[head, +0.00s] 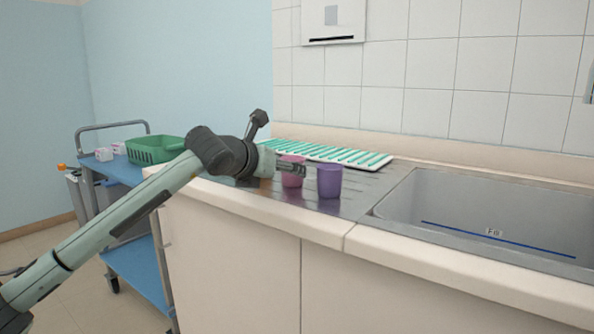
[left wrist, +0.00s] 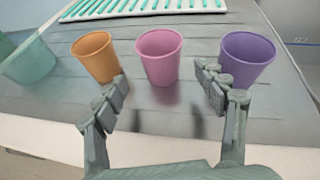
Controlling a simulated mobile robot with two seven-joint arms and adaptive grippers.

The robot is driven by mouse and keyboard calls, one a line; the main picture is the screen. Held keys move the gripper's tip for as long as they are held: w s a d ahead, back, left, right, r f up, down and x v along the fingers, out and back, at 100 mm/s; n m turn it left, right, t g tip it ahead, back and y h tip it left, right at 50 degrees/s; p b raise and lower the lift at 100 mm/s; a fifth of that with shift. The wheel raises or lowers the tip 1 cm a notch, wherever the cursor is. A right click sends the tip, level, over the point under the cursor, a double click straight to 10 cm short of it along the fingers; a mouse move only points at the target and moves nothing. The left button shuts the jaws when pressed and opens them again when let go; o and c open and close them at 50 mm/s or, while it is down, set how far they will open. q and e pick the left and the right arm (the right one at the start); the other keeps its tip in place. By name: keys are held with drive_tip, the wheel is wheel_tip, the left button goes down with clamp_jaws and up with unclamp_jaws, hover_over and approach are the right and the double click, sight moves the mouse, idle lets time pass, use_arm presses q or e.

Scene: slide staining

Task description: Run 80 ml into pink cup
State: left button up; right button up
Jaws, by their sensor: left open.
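The pink cup (left wrist: 159,58) stands upright on the grey drainboard, in the middle of the left wrist view. The purple cup also shows in the head view (head: 329,181). My right gripper is not in view.
A green cup (left wrist: 27,62) stands at the far left of the row. A white rack with green slats (head: 340,155) lies behind the cups. The sink (head: 480,215), with a blue line marked "Fill", is at right. A blue trolley (head: 135,270) holds a green basket (head: 150,150).

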use_arm(q)
drive_tip(key=shift+x, duration=0.9)
drive_tip(key=p+x, duration=0.1)
drive_tip(key=x, duration=0.4)
drive_tip(key=shift+s+d+p, duration=0.1)
drive_tip(key=shift+p, duration=0.2)
drive_tip(key=c, duration=0.9)
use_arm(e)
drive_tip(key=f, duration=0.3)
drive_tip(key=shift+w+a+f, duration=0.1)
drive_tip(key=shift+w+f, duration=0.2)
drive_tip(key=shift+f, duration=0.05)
